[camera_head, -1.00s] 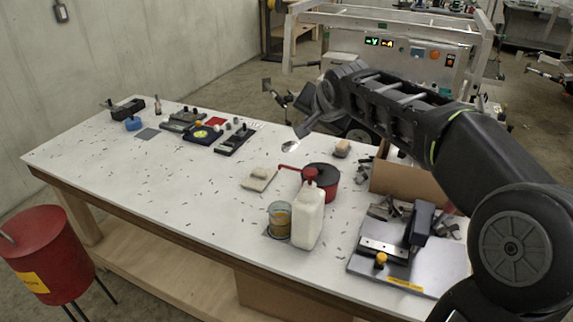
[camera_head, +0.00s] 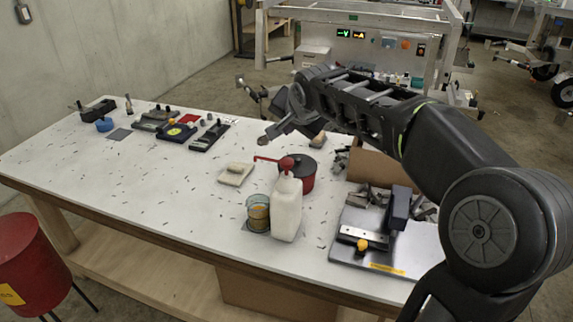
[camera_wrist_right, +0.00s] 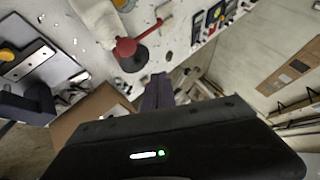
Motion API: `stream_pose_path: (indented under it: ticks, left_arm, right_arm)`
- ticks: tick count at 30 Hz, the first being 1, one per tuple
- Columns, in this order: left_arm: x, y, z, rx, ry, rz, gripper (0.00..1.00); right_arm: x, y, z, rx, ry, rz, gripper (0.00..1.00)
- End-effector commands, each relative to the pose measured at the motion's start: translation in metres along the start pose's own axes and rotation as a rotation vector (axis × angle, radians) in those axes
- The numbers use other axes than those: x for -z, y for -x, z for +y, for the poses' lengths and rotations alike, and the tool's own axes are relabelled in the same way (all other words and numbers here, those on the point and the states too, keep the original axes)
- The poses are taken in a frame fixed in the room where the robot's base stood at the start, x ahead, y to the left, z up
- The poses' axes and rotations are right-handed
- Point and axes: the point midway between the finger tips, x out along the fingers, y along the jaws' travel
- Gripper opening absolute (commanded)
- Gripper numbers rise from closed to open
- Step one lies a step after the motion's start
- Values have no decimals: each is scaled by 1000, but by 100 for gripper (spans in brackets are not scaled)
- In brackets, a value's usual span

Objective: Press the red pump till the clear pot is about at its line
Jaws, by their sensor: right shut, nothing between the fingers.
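A white bottle (camera_head: 287,210) with a red pump (camera_head: 287,164) stands upright near the table's front edge. The pump's spout points left, above and behind the clear pot (camera_head: 257,214). The pot stands left of the bottle with amber liquid inside; I cannot make out its line. My right gripper (camera_head: 267,138) is shut and empty, above the table and behind the pump, apart from it. In the right wrist view the red pump (camera_wrist_right: 126,47) is beyond and left of the shut fingers (camera_wrist_right: 158,92). The bottle (camera_wrist_right: 97,18) and pot are partly cut off there. My left gripper is out of view.
A red pot with a black lid (camera_head: 307,183) stands close behind the bottle. A pale block on a dish (camera_head: 236,173) lies left. A grey plate fixture (camera_head: 378,247) and a cardboard box (camera_head: 372,162) are right. The table's left middle is mostly clear.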

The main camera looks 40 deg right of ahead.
Motion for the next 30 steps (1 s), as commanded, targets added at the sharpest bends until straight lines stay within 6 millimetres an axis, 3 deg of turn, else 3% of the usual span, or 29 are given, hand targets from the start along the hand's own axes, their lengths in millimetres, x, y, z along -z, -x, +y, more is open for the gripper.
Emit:
stream_pose_path:
  ticks: [12,30]
  left_arm:
    - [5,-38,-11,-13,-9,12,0]
    - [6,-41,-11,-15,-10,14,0]
  right_arm:
    - [-28,-39,28,0,0,1,0]
    - [-29,-41,30,0,0,1,0]
